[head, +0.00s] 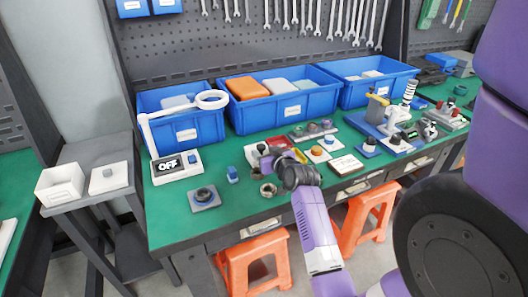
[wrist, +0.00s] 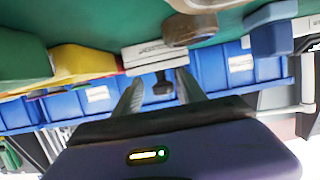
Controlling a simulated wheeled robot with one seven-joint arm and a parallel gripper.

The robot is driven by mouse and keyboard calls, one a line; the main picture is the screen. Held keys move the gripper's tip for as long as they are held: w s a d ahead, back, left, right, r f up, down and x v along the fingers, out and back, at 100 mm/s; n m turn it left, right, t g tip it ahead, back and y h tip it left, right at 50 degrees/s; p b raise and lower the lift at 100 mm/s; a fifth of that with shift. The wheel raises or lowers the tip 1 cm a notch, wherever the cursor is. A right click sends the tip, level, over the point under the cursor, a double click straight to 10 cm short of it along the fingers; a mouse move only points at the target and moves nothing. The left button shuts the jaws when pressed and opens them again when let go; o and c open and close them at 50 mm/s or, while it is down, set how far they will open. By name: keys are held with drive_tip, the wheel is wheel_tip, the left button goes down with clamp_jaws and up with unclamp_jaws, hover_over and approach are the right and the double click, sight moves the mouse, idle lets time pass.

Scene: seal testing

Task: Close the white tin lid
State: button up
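On a small grey side table at the left of the head view stand an open-topped white box (head: 60,184), which looks like the tin, and a flat white piece with a small grey knob (head: 108,178), which looks like its lid. They are side by side and apart. My gripper (head: 298,172) is far to their right, above the front part of the green bench. In the wrist view the fingers (wrist: 162,88) are spread apart. A dark stem on a white block shows between them, seemingly behind; neither finger visibly touches it. The wrist view does not show the tin or lid.
The green bench (head: 165,225) carries an OFF box (head: 177,165), a dark ring on a grey plate (head: 204,197), a brown nut (head: 268,190) and a small blue block (head: 232,174). Blue bins (head: 285,112) line the back. Orange stools (head: 255,262) stand below the front edge.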

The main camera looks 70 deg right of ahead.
drive_tip(key=shift+a+r, duration=0.1)
drive_tip(key=shift+r, duration=0.05)
drive_tip(key=v, duration=0.7)
drive_tip(key=shift+s+a, duration=0.1)
drive_tip(key=shift+a, duration=0.05)
drive_tip(key=shift+s+a, duration=0.1)
idle(0.5)
